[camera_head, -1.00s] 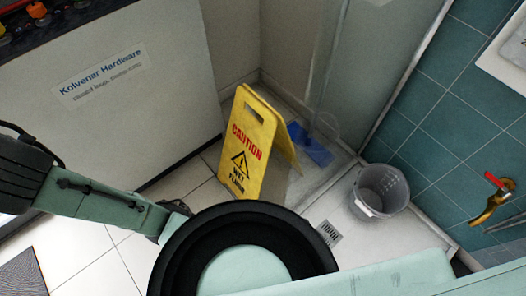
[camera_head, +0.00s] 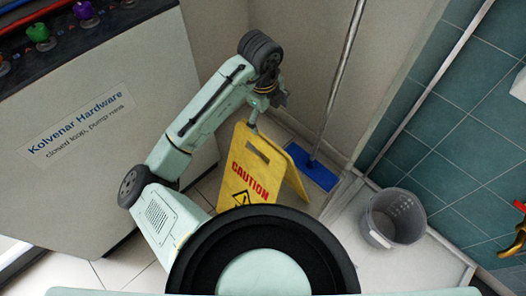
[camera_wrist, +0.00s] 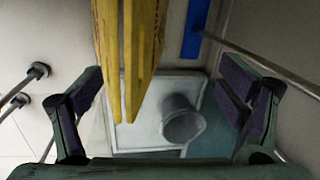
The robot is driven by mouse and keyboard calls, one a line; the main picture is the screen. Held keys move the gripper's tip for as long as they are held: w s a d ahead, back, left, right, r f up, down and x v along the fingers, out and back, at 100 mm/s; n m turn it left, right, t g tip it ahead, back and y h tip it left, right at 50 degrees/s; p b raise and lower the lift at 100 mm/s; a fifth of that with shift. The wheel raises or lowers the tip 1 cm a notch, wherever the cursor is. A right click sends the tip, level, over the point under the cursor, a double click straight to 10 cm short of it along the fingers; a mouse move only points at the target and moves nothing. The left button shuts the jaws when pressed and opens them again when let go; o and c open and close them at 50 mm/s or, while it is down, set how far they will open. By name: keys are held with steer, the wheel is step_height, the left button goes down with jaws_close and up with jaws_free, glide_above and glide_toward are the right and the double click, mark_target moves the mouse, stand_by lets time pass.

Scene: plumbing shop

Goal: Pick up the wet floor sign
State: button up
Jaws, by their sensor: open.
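The yellow wet floor sign (camera_head: 250,172) stands upright and spread like a tent on the floor in the head view, beside the white counter. It has red "CAUTION" lettering and a handle slot near its top; its lower part is hidden behind my arm's round base part. My gripper (camera_head: 262,112) is just above the sign's top edge. In the wrist view the sign (camera_wrist: 128,60) reaches in from the top, between the two spread fingers of my gripper (camera_wrist: 165,105) and nearer the left one. The gripper is open and holds nothing.
A grey bucket (camera_head: 394,218) stands on the shower tray to the right. A blue mop head (camera_head: 314,168) with a long metal pole (camera_head: 343,75) leans in the corner behind the sign. The white counter (camera_head: 80,190) is at left, the teal tiled wall (camera_head: 450,130) at right.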

mark_target(263, 137)
steer(key=shift+m+g+y, duration=0.4)
steer(key=shift+m+g, duration=0.2)
steer(key=shift+g, duration=0.2)
steer(key=s+f, duration=0.1)
steer(key=s+a+f, duration=0.1)
steer(key=s+f, duration=0.1)
steer(key=shift+a+f, duration=0.1)
step_height(263, 137, down, 4)
steer(key=shift+s+b, duration=0.1)
steer(key=shift+b, duration=0.2)
steer(key=shift+s+f+p, duration=0.15)
steer(key=shift+f+p, duration=0.1)
steer(key=shift+f, duration=1.3)
steer(key=shift+s+f+p, duration=0.1)
steer(key=shift+f+p, duration=0.15)
steer(key=shift+f, duration=1.25)
steer(key=shift+c, duration=0.3)
steer(key=c, duration=2)
steer(key=shift+a, duration=0.1)
steer(key=shift+c, duration=0.3)
steer(key=shift+r, duration=0.1)
